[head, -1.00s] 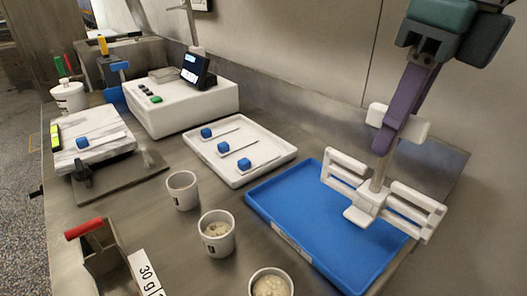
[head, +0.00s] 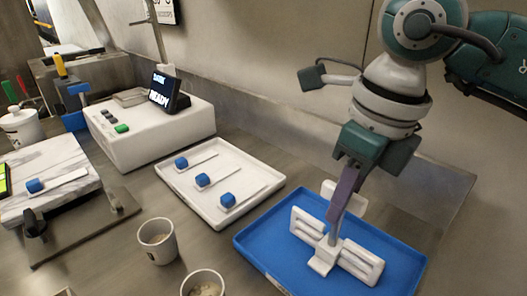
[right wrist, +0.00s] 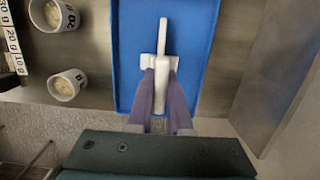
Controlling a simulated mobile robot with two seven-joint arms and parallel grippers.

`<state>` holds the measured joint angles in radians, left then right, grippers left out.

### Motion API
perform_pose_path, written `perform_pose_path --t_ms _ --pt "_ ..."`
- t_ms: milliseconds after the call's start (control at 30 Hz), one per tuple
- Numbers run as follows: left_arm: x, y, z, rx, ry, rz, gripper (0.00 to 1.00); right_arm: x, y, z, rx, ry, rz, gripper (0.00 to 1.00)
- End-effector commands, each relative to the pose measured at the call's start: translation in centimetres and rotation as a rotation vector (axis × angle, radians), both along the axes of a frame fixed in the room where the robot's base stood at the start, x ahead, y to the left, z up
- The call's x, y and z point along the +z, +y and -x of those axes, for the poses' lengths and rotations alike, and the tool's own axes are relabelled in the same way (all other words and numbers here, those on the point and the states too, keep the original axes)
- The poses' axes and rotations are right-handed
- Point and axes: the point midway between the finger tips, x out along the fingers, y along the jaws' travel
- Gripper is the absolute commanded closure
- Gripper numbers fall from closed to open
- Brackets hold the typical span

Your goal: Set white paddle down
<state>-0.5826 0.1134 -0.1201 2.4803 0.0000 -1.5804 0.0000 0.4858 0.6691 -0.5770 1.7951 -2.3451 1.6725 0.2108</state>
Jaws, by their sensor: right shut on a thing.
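The white paddle (head: 361,263) has slotted wings on either side of an upright handle. It is at the blue tray (head: 262,245), with its lower end over the tray floor; I cannot tell whether it touches. My right gripper (head: 337,208), with purple fingers, is shut on the handle from above. In the right wrist view, the paddle (right wrist: 163,38) lies between the purple fingers (right wrist: 162,78) over the blue tray (right wrist: 132,40). My left gripper is not in view.
A white tray (head: 178,188) with several blue-handled tools lies left of the blue tray. Cups (head: 157,240) stand in front. A white machine (head: 140,135) with a small screen (head: 163,92) is at the back left. A wall runs close behind the blue tray.

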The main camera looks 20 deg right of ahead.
Motion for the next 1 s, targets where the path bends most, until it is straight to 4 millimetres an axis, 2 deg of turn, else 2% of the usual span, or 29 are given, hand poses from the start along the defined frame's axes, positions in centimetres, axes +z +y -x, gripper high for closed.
perform_pose_path --t_ms 367,400,633,867,1000 --pt "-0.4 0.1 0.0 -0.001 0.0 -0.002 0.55 -0.6 0.0 -0.1 0.001 -0.003 0.0 1.0" --pt "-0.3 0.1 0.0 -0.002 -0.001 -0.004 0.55 -0.4 0.0 0.0 0.001 -0.002 0.0 0.78" --pt "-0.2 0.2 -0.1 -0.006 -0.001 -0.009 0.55 -0.4 0.0 0.0 0.0 -0.002 0.0 0.53" --pt "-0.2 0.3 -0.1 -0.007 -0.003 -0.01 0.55 -0.3 0.0 0.0 0.0 -0.002 0.0 0.53" --pt "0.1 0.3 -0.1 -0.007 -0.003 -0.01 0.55 0.8 -0.1 0.0 0.0 -0.005 0.0 0.53"
